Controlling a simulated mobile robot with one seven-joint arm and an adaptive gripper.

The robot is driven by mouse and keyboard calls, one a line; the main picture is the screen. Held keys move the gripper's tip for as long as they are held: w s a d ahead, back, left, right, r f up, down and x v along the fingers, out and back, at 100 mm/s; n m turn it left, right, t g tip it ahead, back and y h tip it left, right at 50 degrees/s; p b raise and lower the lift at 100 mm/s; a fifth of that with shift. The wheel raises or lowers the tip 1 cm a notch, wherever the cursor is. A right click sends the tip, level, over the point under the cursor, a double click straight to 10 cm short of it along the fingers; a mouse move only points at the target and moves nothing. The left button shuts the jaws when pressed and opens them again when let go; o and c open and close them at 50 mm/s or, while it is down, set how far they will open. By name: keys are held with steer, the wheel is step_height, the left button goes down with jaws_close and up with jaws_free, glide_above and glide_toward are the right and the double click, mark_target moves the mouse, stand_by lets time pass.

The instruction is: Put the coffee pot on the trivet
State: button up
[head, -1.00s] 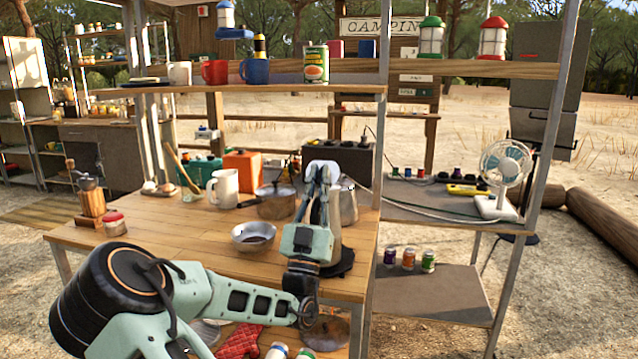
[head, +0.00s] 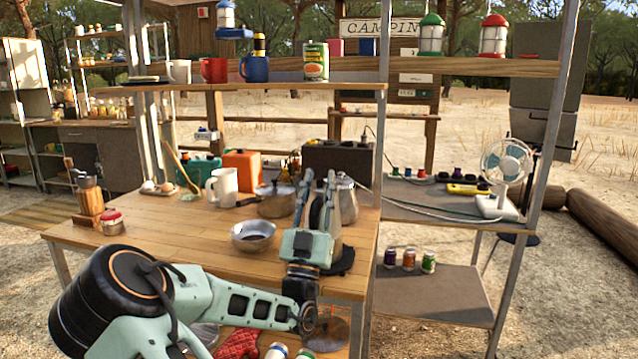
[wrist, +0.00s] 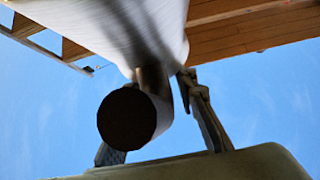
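The coffee pot (wrist: 150,30) is a large pale body in the wrist view, cut off at the top and partly blurred. A short part with a dark round end juts from it toward the camera. My gripper (head: 320,178) points upward above the table's right front, its fingers apart on either side of that part. In the wrist view one finger (wrist: 207,115) is right of the dark end, with a gap. The other is mostly hidden at lower left. The black trivet (head: 342,264) lies below and behind my gripper, partly covered.
A silver lidded pot (head: 348,202) stands just behind my gripper. A lidded pan (head: 275,200), a metal bowl (head: 253,236) and a white mug (head: 222,187) stand left of it. A shelf post (head: 378,170) rises close on the right.

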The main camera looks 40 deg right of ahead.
mark_target(313, 217)
steer(key=shift+r, duration=0.15)
steer(key=shift+r+p, duration=0.5)
steer(key=shift+p, duration=0.05)
steer(key=v, duration=0.3)
steer(key=p+v, duration=0.1)
steer(key=v, duration=0.1)
steer(key=shift+s+a+r, duration=0.15)
steer(key=shift+s+a, duration=0.2)
steer(key=shift+a, duration=0.15)
steer(key=s+a+p, duration=0.1)
steer(key=s+a, duration=0.6)
steer(key=a, duration=0.1)
steer(key=shift+s+a, duration=0.1)
